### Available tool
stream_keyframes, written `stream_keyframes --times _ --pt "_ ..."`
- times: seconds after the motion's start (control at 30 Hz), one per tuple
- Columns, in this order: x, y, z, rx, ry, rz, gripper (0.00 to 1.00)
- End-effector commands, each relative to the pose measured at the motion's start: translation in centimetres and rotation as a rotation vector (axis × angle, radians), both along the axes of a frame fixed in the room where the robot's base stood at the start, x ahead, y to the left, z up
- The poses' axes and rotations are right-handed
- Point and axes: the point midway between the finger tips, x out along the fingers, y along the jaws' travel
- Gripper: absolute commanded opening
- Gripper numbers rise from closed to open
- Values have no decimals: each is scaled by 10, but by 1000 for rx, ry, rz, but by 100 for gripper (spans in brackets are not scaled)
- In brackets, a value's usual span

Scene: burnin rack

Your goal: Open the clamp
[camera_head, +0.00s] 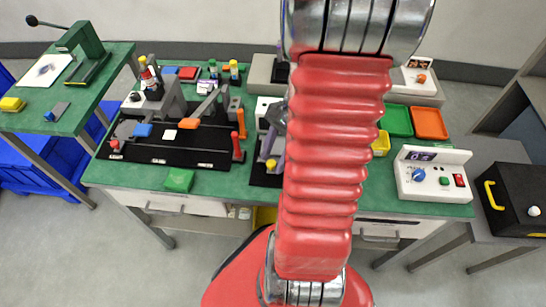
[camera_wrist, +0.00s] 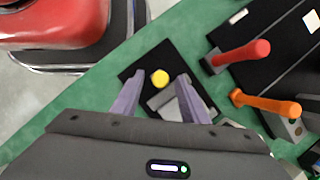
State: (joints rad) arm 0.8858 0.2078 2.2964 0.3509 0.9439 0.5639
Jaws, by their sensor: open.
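My gripper (camera_wrist: 160,80) is open, its two purple-grey fingers pointing down at a black pad (camera_wrist: 130,73). Between and just beyond the fingertips is a round yellow knob (camera_wrist: 160,78) with a grey part (camera_wrist: 166,98) beside it; nothing is gripped. In the head view the yellow knob (camera_head: 271,163) shows left of my arm, which hides most of the gripper. A red-handled lever (camera_wrist: 240,53) and an orange-handled lever (camera_wrist: 265,104) are right of the fingers. In the head view a grey lever has an orange tip (camera_head: 188,123). I cannot tell which part is the clamp.
A black fixture board (camera_head: 165,158) fills the left of the green bench. A white control box (camera_head: 433,174) and green and orange trays (camera_head: 430,123) are at right. A green block (camera_head: 179,180) lies at the front edge. A side table (camera_head: 60,90) stands left.

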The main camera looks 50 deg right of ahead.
Motion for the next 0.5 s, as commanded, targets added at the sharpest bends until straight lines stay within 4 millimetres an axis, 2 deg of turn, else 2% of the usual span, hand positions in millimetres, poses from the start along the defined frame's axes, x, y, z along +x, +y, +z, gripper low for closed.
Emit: stream_keyframes --times 0.07,0.5 --pt "0 0 0 0 0 0 39" --pt "0 0 0 0 1 1 8"
